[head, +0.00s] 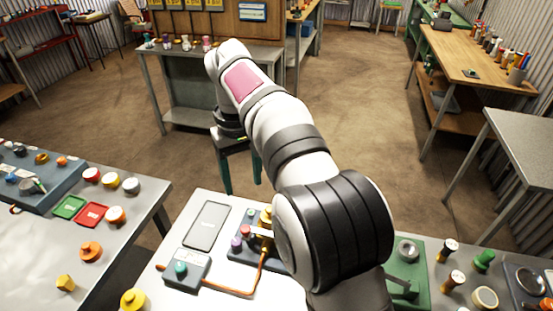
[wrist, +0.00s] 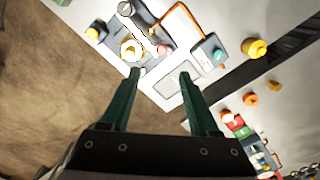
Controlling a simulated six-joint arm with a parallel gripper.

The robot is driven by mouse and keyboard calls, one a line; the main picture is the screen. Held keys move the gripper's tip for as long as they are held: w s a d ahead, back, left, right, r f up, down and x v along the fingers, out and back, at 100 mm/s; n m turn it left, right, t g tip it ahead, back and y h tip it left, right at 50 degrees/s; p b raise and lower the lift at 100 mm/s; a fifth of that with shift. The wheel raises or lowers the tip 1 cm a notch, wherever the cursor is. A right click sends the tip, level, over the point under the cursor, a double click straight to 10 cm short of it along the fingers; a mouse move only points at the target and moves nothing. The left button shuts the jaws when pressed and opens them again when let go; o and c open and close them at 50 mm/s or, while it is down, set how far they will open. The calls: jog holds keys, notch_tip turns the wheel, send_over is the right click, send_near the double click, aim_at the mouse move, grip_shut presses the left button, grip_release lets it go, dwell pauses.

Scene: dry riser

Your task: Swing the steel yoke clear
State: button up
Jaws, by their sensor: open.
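My gripper (head: 243,186) hangs open and empty past the far edge of the white-topped table. Its two green fingers, spread apart, also show in the wrist view (wrist: 160,74). A dark board (head: 243,248) on the table carries a brass fitting (head: 265,217), a pale bar (head: 262,232) and coloured knobs; my arm hides its right part. In the wrist view the board (wrist: 143,30) lies beyond the fingertips, with a brass ring (wrist: 131,50) on it. The pale bar may be the steel yoke, but I cannot tell for sure. Nothing touches the fingers.
A grey panel (head: 206,225) and a grey box with a teal button (head: 181,270) stand left of the board; an orange cable (head: 230,290) joins box and board. A green fixture (head: 408,270) and loose knobs lie right. A bench (head: 215,52) stands beyond; open floor lies between.

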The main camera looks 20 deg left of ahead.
aim_at(245, 228)
jog(key=f, duration=1)
jog(key=a+f, duration=0.1)
jog(key=f, duration=0.5)
jog(key=shift+w, duration=0.1)
grip_shut()
dwell(0.6)
